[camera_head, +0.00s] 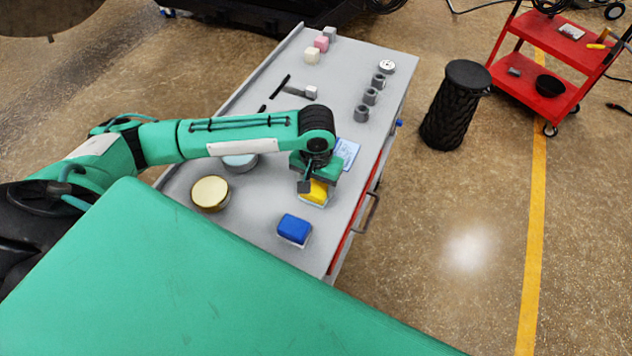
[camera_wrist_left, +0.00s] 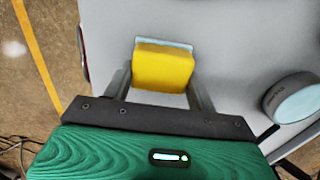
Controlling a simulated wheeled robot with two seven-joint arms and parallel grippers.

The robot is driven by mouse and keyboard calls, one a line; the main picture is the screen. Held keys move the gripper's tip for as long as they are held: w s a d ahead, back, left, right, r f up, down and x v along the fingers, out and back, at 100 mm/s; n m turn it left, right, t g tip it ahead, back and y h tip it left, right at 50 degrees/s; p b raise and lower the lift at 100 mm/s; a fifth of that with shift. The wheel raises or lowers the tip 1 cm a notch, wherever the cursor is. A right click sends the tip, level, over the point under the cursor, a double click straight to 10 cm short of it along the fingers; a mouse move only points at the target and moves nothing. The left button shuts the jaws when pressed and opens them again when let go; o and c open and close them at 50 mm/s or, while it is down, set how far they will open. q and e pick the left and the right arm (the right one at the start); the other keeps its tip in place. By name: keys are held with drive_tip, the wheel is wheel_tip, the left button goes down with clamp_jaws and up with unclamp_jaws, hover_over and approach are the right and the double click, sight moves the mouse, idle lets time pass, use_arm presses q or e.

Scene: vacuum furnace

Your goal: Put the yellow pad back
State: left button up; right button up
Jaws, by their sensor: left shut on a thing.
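The yellow pad (camera_head: 316,191) is at the near part of the grey bench top, between the blue pad and a light blue card. My left gripper (camera_head: 309,186) is over it and shut on it. In the left wrist view the yellow pad (camera_wrist_left: 163,68) sits between the two fingers of my left gripper (camera_wrist_left: 160,88), with a pale layer showing along its far edge. I cannot tell whether the pad touches the bench. My right gripper is not in view.
The blue pad (camera_head: 294,229) lies nearer the bench's front end. A gold-lidded tin (camera_head: 210,193) and a pale round tin (camera_head: 240,162) stand to the left. The light blue card (camera_head: 346,152) lies behind. Several grey cylinders (camera_head: 370,96) and small blocks (camera_head: 312,55) stand farther back.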

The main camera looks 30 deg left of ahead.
sight(316, 185)
use_arm(q)
drive_tip(key=o, duration=1)
drive_tip(key=shift+f, duration=0.15)
drive_tip(key=shift+c, duration=0.2)
wheel_tip(316, 185, up, 12)
drive_tip(key=shift+b, duration=0.45)
drive_tip(key=shift+s, duration=0.1)
